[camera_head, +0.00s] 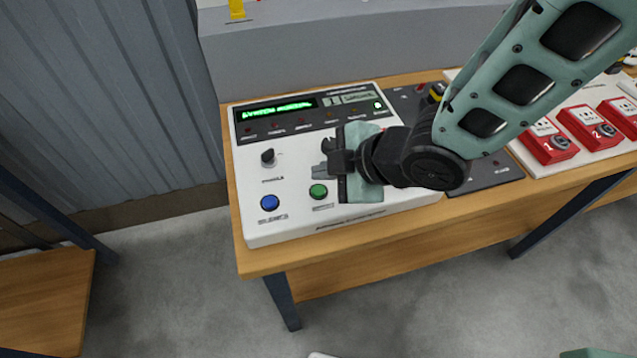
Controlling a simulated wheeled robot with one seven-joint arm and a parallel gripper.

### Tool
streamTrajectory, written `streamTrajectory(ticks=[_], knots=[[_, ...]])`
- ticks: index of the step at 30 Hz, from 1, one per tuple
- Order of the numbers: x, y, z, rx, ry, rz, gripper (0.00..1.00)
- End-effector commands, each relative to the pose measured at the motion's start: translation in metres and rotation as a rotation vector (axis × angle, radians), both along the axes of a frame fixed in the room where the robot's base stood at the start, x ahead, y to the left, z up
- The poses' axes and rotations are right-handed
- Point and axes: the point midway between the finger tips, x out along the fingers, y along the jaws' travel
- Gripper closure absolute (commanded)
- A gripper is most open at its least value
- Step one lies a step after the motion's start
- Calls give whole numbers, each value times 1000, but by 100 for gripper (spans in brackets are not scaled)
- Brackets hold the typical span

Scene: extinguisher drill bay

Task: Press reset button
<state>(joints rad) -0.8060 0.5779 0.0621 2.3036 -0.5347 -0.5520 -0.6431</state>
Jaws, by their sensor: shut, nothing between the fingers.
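The white control panel (300,228) lies on the wooden table. It has a blue button (270,202) at front left and a green button (318,191) to its right. Their labels are too small to read, so I cannot tell which one is the reset button. A black knob (268,157) sits behind the blue button. My gripper (322,170) is shut and empty, over the panel just behind the green button in the picture. I cannot tell its height above the panel. My gripper and arm hide the panel's right part.
A lit green display (278,110) runs along the panel's back. A dark panel (487,175) and red numbered boxes (548,142) are to the right on the wooden table (370,236). A grey block (300,55) stands behind. A corrugated wall (100,90) is at left.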

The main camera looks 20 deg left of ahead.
Motion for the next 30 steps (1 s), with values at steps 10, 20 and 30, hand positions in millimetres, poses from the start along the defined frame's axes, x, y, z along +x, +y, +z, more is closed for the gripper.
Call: streamTrajectory(ticks=[10,20,30], knots=[[0,0,32,0,1,-1,100],[0,0,30,0,1,-1,100],[0,0,30,0,1,-1,100]])
